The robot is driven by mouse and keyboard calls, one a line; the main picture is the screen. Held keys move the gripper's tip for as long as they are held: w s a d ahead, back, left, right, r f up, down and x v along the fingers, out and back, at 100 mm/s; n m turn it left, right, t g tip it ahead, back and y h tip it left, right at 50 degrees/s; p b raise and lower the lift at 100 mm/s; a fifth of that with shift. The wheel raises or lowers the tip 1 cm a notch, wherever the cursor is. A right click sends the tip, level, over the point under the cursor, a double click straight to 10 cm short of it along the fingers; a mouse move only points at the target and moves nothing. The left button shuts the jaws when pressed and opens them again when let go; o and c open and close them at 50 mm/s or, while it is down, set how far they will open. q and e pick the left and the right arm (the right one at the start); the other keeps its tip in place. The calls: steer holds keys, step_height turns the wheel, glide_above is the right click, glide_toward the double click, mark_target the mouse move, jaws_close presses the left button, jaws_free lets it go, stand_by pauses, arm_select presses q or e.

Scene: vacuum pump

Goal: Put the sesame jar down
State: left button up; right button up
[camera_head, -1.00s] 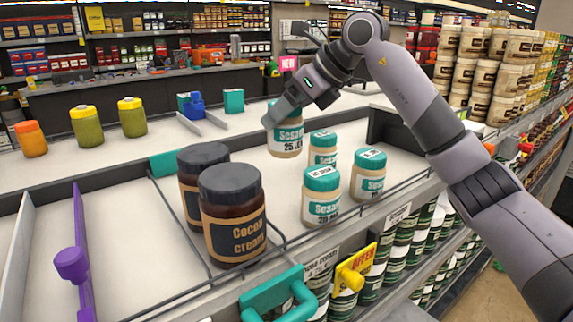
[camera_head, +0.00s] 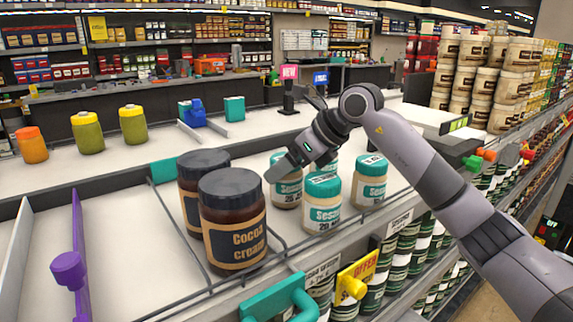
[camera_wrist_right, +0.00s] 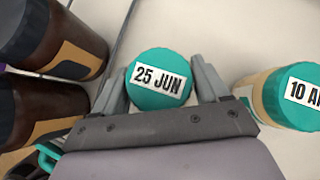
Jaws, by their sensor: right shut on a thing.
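The sesame jar (camera_head: 286,192), pale with a teal lid, is upright between the fingers of my right gripper (camera_head: 277,172). In the right wrist view its lid (camera_wrist_right: 160,80) reads 25 JUN, with a finger on each side. Its base is at or just above the white shelf board; I cannot tell whether it touches. A second sesame jar (camera_head: 322,212) stands at its front right, and a third (camera_head: 369,182) farther right. Another sesame jar (camera_head: 331,166) behind is mostly hidden by my gripper. My left gripper is not in view.
Two dark cocoa cream jars (camera_head: 233,220) stand close to the left of the held jar, with a thin dark divider rail (camera_head: 180,238) around them. Yellow-lidded green jars (camera_head: 87,132) stand at the back left.

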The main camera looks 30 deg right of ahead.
steer(key=shift+f, duration=0.1)
steer(key=o, duration=1.3)
steer(key=shift+s+d+r, duration=0.1)
steer(key=shift+r, duration=0.2)
steer(key=v, duration=1.1)
steer(key=shift+s+d+r, duration=0.1)
steer(key=shift+s+r, duration=0.1)
